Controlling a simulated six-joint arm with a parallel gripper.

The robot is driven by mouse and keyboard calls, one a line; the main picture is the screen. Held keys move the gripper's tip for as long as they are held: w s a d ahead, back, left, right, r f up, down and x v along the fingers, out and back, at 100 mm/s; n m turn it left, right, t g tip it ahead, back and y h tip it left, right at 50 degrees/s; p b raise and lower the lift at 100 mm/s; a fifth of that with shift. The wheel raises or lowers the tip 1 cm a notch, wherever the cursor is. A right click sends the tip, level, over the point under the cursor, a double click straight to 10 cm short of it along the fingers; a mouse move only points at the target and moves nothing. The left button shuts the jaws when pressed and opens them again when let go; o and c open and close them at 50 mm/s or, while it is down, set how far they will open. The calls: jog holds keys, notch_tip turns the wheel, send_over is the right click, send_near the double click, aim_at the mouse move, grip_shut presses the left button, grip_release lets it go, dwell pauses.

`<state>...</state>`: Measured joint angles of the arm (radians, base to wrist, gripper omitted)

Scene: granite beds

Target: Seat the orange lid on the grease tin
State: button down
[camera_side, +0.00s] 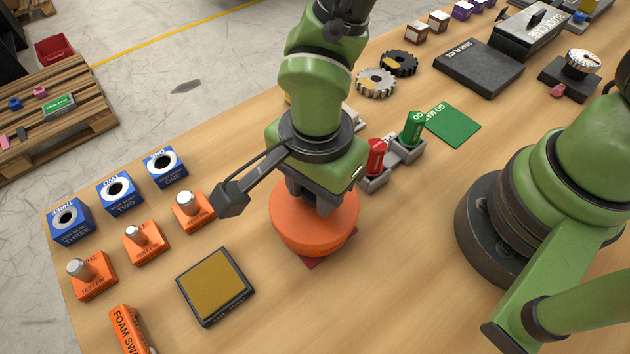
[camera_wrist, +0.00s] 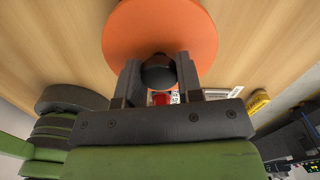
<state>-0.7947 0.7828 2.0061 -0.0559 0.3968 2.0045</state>
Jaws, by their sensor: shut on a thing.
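The orange lid (camera_side: 315,226) is a wide round piece under my gripper (camera_side: 314,196) in the side view. In the wrist view the lid (camera_wrist: 160,25) fills the top middle, and its dark round knob (camera_wrist: 158,73) sits between the two fingers of my gripper (camera_wrist: 159,66). The fingers are shut on the knob. I cannot make out the grease tin as a separate thing; whether it is under the lid is hidden. A dark red patch (camera_side: 317,262) shows on the table just below the lid's near edge.
A foam-topped pad (camera_side: 217,285) lies left of the lid, with orange test-pin blocks (camera_side: 145,245) and blue blocks (camera_side: 118,194) beyond. A stand with red (camera_side: 375,157) and green (camera_side: 412,129) pieces is close on the right. Bare wood lies in front.

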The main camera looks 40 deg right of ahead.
jog(key=c, duration=0.7)
grip_release()
notch_tip(320, 180, up, 9)
jog(key=shift+d+r, duration=0.1)
jog(key=shift+r, duration=0.4)
